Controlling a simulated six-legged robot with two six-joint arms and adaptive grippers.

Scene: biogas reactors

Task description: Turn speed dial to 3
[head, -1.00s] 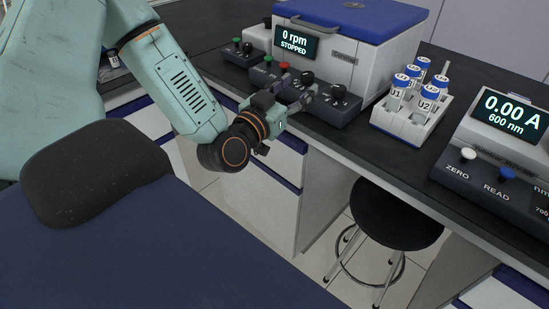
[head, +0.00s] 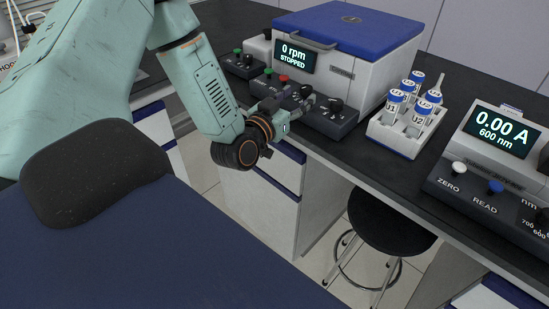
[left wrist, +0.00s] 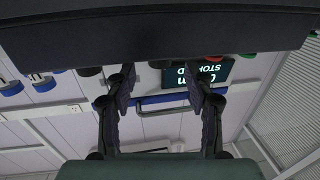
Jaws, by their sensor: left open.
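The dark control panel (head: 330,119) of the centrifuge (head: 358,62) carries two black knobs. One knob (head: 305,91) is left of the other knob (head: 336,105); their labels are too small to read, so I cannot tell which is the speed dial. The display (head: 294,56) reads 0 rpm, STOPPED. My left gripper (head: 300,108) is at the panel's front, close to the knobs; contact cannot be told. In the left wrist view its two fingers (left wrist: 165,82) stand apart with no knob clearly between them. The display (left wrist: 208,71) appears upside down there. My right gripper is not in view.
Red and green buttons (head: 284,79) sit left of the knobs. A white rack (head: 398,138) of blue-capped tubes stands right of the centrifuge, then a photometer (head: 500,135) reading 0.00 A. A black stool (head: 388,220) stands in front of the bench.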

